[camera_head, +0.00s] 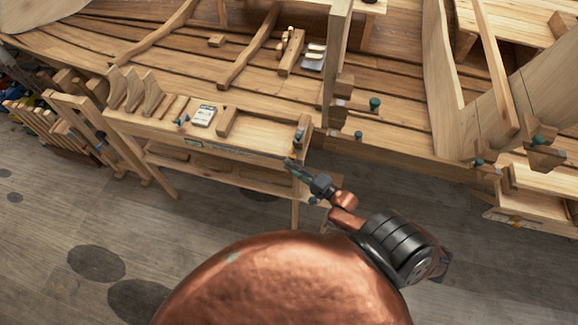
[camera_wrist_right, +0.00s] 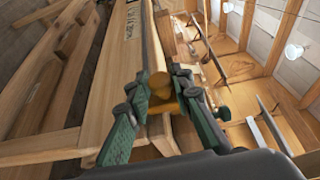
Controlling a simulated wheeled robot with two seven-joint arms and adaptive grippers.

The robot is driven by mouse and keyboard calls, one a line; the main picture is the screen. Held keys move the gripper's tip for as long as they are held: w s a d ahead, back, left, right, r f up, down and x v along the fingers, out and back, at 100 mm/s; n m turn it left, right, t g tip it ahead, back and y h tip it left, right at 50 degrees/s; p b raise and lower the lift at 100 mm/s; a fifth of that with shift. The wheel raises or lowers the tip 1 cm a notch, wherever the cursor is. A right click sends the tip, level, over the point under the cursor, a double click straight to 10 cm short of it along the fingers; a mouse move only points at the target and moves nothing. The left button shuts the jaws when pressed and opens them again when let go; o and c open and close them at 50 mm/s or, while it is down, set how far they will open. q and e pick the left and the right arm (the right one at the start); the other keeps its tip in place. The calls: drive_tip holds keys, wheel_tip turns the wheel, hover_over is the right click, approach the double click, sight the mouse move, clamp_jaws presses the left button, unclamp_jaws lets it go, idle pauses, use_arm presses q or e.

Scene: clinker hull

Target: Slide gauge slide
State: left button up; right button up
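My right gripper (camera_head: 290,163) is at the front edge of the workbench, near its right end. In the right wrist view its two green fingers (camera_wrist_right: 161,88) stand on either side of a brass-coloured knob (camera_wrist_right: 159,80), with almost no gap, and look shut on it. The knob sits at the edge of a wooden beam with dark markings (camera_wrist_right: 122,45). I take the knob for the gauge slide, but no label confirms this. In the head view the knob is too small to make out well. My left gripper is not in view.
The workbench (camera_head: 255,133) carries a white card or box (camera_head: 204,115), a wooden block (camera_head: 227,122) and curved wooden pieces (camera_head: 133,90). A dark-topped piece (camera_head: 300,132) stands at its right end. The planked hull (camera_head: 180,60) lies behind. Bare floor (camera_head: 215,215) is in front.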

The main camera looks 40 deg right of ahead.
drive_tip(key=o, duration=0.3)
drive_tip(key=shift+s, duration=0.2)
drive_tip(key=shift+o, duration=0.5)
drive_tip(key=shift+w, duration=0.15)
drive_tip(key=v, duration=1.2)
